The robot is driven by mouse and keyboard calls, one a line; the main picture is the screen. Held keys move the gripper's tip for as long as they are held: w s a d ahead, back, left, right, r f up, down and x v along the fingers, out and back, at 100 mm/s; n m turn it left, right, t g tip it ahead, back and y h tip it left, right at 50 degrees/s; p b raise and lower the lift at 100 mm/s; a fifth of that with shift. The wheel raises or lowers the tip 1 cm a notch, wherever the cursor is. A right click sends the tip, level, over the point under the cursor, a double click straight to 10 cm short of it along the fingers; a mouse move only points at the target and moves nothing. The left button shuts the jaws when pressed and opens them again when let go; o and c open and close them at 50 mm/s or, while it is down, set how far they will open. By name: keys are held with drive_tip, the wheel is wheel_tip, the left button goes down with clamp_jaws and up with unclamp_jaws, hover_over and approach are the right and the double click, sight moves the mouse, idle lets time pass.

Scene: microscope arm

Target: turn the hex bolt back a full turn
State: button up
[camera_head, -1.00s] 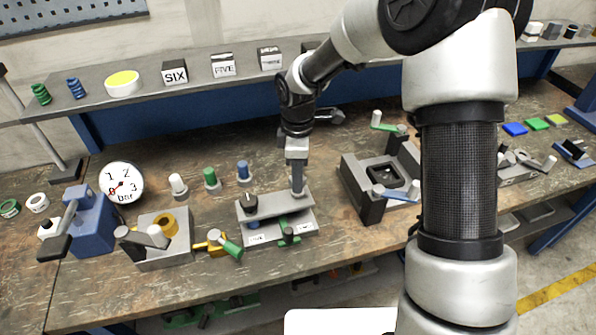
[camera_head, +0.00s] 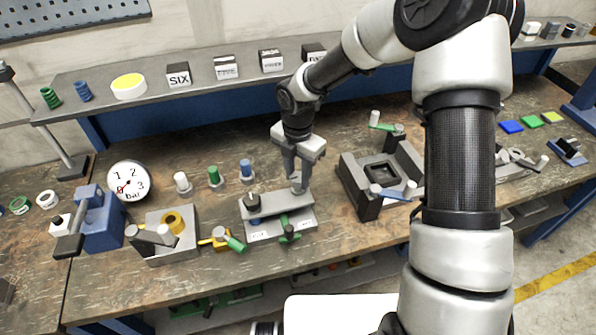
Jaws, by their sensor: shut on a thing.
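A grey fixture (camera_head: 268,208) stands near the front of the wooden bench, with a flat bar across its top. The hex bolt (camera_head: 299,188) is a small grey piece at the right end of this bar. My gripper (camera_head: 297,179) points straight down over it, with its fingers shut on the bolt's head. The fingers hide most of the bolt, so its flats and exact angle cannot be made out. A dark knob (camera_head: 253,202) stands at the left end of the bar.
A dark square-framed fixture (camera_head: 362,198) stands close on the right. A dial gauge (camera_head: 129,181) is further left.

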sight(298, 177)
drive_tip(key=n, duration=0.4)
drive_tip(key=shift+s+f+n, duration=0.2)
drive_tip(key=shift+n, duration=0.2)
drive_tip(key=n, duration=0.3)
drive_tip(key=shift+n, duration=0.3)
drive_tip(key=n, duration=0.4)
drive_tip(key=shift+w+r+n, duration=0.1)
drive_tip(key=shift+n, duration=2)
drive_tip(key=o, duration=1)
drive_tip(key=shift+w+a, duration=0.1)
drive_tip(key=shift+o, duration=0.2)
drive_tip(key=shift+r, duration=0.1)
wheel_tip(298, 177, up, 17)
drive_tip(key=shift+r, duration=0.15)
